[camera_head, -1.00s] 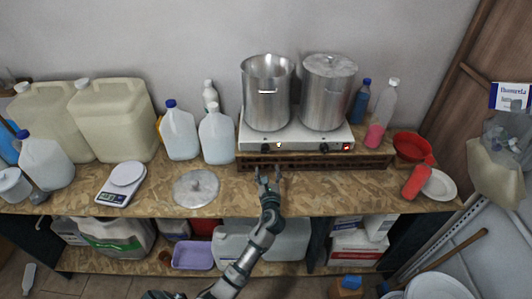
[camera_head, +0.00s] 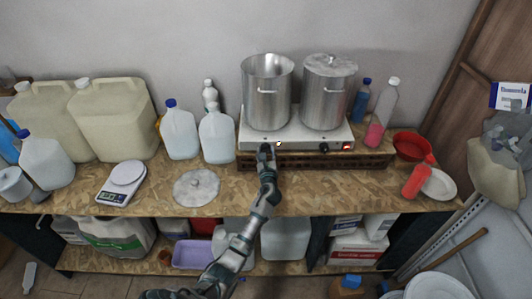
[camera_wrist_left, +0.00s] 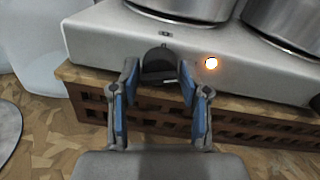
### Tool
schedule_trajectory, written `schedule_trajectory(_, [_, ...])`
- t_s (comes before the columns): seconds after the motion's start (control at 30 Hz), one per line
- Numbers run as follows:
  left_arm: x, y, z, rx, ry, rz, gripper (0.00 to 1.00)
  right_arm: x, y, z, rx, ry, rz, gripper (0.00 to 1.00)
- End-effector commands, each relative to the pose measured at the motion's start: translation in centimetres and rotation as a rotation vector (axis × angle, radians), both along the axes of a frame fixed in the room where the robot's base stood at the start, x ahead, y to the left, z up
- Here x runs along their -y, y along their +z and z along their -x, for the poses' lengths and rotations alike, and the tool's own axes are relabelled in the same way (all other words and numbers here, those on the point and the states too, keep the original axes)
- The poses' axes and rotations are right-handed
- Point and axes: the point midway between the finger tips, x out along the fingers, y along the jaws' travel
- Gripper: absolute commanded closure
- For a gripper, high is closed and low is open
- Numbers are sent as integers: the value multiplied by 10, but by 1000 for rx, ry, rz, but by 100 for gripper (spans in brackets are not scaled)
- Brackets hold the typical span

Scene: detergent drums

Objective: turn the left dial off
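The left dial (camera_wrist_left: 158,62) is a black knob on the front of the silver hot plate (camera_wrist_left: 105,42). It sits between the fingertips of my left gripper (camera_wrist_left: 159,80) in the left wrist view. The fingers stand apart on both sides of the dial, and I cannot tell whether they touch it. In the head view my left gripper (camera_head: 266,150) covers the left dial. A lit orange lamp (camera_wrist_left: 211,63) glows right of the dial. The right dial (camera_head: 323,147) is black, with a red lamp (camera_head: 346,146) beside it. My right gripper is not in view.
Two steel pots stand on the hot plate, an open one (camera_head: 267,95) and a lidded one (camera_head: 327,95). The plate rests on a brown slatted crate (camera_wrist_left: 240,126). A jug (camera_head: 217,135) stands close on the left.

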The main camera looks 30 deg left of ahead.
Motion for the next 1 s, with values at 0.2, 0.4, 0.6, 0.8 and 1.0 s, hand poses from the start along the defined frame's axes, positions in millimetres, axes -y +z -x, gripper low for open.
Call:
schedule_trajectory(0.2, [0, 0, 0, 0, 0, 0, 97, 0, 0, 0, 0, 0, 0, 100])
schedule_trajectory(0.4, [0, 0, 0, 12, 0, 19, 97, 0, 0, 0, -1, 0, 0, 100])
schedule_trajectory(0.6, [0, 0, 0, 55, 0, 89, 97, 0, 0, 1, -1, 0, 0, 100])
schedule_trajectory(0.8, [0, 0, 0, 135, 1, 222, 97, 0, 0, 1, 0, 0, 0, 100])
schedule_trajectory(1.0, [0, 0, 0, 235, 2, 383, 97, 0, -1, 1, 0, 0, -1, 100])
